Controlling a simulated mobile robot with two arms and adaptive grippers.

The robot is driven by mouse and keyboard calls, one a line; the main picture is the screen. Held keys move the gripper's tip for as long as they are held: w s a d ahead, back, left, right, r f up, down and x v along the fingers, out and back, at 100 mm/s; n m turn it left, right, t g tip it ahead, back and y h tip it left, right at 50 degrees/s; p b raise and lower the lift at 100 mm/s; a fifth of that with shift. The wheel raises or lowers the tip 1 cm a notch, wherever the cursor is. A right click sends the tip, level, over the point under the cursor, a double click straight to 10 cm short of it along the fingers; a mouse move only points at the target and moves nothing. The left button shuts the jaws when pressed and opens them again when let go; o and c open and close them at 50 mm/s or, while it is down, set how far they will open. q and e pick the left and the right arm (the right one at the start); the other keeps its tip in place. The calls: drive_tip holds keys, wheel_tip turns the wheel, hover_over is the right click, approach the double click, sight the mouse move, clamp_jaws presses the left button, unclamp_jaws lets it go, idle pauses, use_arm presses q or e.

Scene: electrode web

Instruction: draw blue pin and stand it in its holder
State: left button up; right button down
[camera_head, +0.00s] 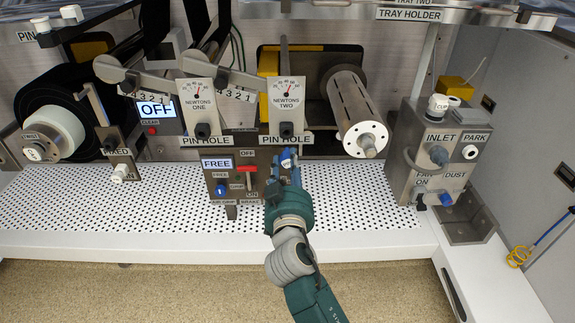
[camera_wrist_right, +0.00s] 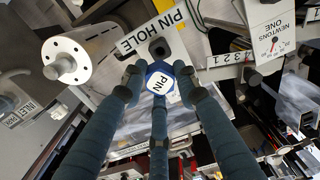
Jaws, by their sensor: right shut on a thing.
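The blue pin (camera_head: 287,154) has a blue head with a white face marked PIN. It also shows in the right wrist view (camera_wrist_right: 160,83), face toward the camera. My right gripper (camera_head: 287,166) is shut on it, with its dark blue-green fingers around the head in the wrist view (camera_wrist_right: 158,90). The pin is at the right side of the panel with the red lever, just below the right PIN HOLE label (camera_head: 285,140). The pin's shank is hidden, so I cannot tell whether it sits in a hole. My left gripper is out of view.
A red lever (camera_head: 247,171) stands left of the pin, with the blue knob (camera_head: 220,190) beyond it. The metal roller (camera_head: 355,110) projects on the right. The INLET box (camera_head: 435,150) stands further right.

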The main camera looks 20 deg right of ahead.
sight(287, 149)
drive_tip(key=x, duration=0.3)
drive_tip(key=shift+w+d, duration=0.1)
drive_tip(key=shift+w, duration=0.1)
drive_tip(key=shift+b+x, duration=0.4)
drive_tip(key=shift+x, duration=0.65)
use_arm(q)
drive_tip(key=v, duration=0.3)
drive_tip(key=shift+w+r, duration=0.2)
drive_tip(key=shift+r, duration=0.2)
use_arm(e)
drive_tip(key=shift+w, duration=0.1)
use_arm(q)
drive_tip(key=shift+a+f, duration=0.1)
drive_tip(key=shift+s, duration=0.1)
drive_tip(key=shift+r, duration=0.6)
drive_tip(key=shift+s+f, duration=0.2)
